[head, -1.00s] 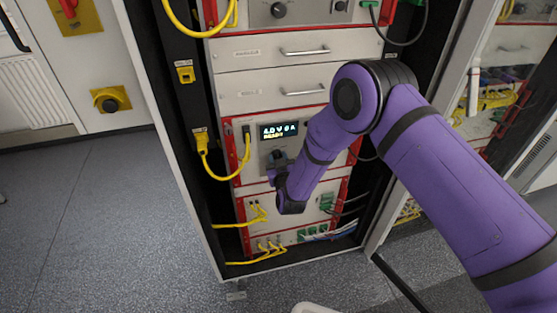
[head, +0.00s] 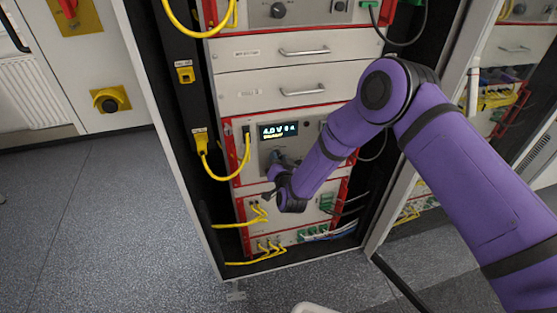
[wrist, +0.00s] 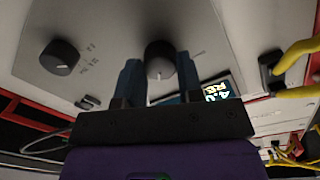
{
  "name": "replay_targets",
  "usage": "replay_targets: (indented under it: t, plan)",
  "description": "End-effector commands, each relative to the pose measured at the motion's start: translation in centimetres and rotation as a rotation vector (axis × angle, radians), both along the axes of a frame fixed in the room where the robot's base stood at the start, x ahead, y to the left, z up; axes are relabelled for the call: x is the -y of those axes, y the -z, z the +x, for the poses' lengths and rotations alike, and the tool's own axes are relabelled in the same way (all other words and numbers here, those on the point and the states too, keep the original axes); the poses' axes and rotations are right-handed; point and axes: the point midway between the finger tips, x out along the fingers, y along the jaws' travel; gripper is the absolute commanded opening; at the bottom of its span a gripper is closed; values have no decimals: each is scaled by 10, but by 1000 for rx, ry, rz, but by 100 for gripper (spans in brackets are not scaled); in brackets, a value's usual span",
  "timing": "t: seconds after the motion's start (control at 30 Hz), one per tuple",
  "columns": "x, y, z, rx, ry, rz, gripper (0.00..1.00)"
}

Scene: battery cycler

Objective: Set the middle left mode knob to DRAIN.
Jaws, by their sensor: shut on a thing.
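The dark round mode knob (wrist: 160,56) sits on the light panel of the middle module, below its lit display (head: 278,131). In the wrist view a white pointer line on its face points down towards my gripper. My gripper (wrist: 156,66) has its two teal fingers on either side of this knob and is shut on it. In the head view my gripper (head: 276,162) is at the panel just under the display, and the knob is mostly hidden. The display reads about 4.0 V 0 A, with a blurred yellow line under it. The knob's printed labels are too small to read.
A second dark knob (wrist: 61,57) is on the same panel, left in the wrist view. A yellow cable (head: 243,160) plugs in left of the display. Drawers with handles (head: 304,90) are above, and modules with yellow cables (head: 262,212) below. Open floor lies left of the rack.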

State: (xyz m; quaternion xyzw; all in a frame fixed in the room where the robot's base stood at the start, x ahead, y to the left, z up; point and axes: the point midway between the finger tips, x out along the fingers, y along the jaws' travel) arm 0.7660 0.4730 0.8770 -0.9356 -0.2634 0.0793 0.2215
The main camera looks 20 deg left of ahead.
Motion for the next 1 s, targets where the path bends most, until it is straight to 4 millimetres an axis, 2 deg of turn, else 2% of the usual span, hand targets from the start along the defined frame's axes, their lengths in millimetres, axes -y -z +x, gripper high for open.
replay_targets:
  t: [0.6,0.63,0.7,0.73,1.0]
  plan:
    - [0,1,-1,-27,-1,35,10]
    - [0,1,-1,-27,-1,35,41]
    - [0,1,-1,-27,-1,35,57]
    - [0,1,-1,-27,-1,34,60]
    - [1,0,-1,-26,0,35,60]
